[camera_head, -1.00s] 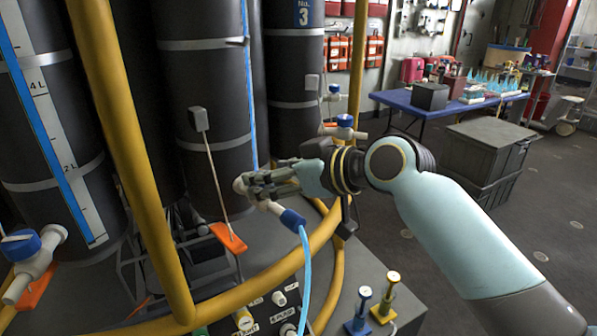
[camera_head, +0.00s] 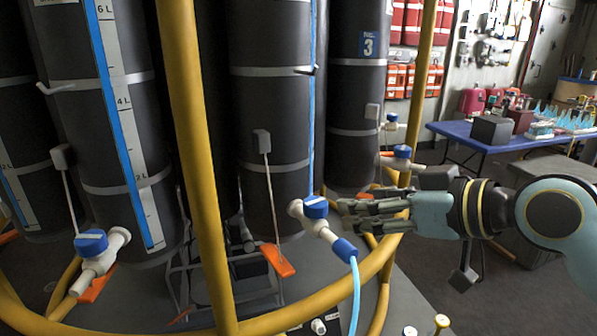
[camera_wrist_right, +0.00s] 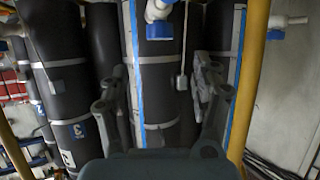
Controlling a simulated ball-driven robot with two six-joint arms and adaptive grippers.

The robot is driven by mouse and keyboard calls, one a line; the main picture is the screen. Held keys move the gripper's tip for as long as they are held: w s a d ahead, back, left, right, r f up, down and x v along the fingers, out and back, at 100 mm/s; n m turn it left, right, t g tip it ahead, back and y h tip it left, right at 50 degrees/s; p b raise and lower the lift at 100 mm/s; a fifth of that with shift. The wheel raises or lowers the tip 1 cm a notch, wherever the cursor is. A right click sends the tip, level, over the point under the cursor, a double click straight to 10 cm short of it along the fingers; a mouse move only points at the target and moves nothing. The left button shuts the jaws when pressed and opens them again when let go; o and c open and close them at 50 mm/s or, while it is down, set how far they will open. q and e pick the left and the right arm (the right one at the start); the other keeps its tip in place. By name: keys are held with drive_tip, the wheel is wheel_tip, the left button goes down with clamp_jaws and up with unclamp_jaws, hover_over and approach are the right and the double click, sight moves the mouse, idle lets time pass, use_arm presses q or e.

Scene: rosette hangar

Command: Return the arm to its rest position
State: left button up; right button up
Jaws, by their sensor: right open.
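My right arm comes in from the right in the head view. My right gripper (camera_head: 347,213) is open and empty, its fingers pointing left. Its fingertips show just right of a blue-capped white valve (camera_head: 315,208), with a narrow gap between them in the picture. A light blue hose (camera_head: 356,295) hangs from the valve's blue connector (camera_head: 344,250). In the right wrist view, the spread fingers of my right gripper (camera_wrist_right: 160,80) hold nothing, and dark tanks stand beyond them. My left gripper is not in view.
Tall dark tanks (camera_head: 270,110) stand behind a yellow rail (camera_head: 197,150). Another blue-capped valve (camera_head: 92,243) is at lower left. A blue table (camera_head: 470,136) with boxes stands at the back right, a grey crate near my arm. Open floor shows at right.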

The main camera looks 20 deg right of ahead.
drive_tip(key=s+d+f+m+g+h, duration=0.2)
drive_tip(key=s+d+f+g+h, duration=0.3)
drive_tip(key=s, duration=0.7)
drive_tip(key=s+d+f+m+g+h, duration=0.1)
drive_tip(key=s+f+m+g+h, duration=0.2)
drive_tip(key=s+f, duration=0.65)
drive_tip(key=s+d+f+g+b, duration=0.1)
drive_tip(key=s+f+b, duration=0.15)
drive_tip(key=f, duration=1.35)
drive_tip(key=s+d+f+g+b, duration=0.1)
drive_tip(key=f+b, duration=0.3)
drive_tip(key=f, duration=1.2)
drive_tip(key=s+d+f+g+y+b, duration=0.1)
drive_tip(key=s+f+b, duration=0.3)
drive_tip(key=s+f, duration=1.4)
drive_tip(key=shift+f, duration=0.5)
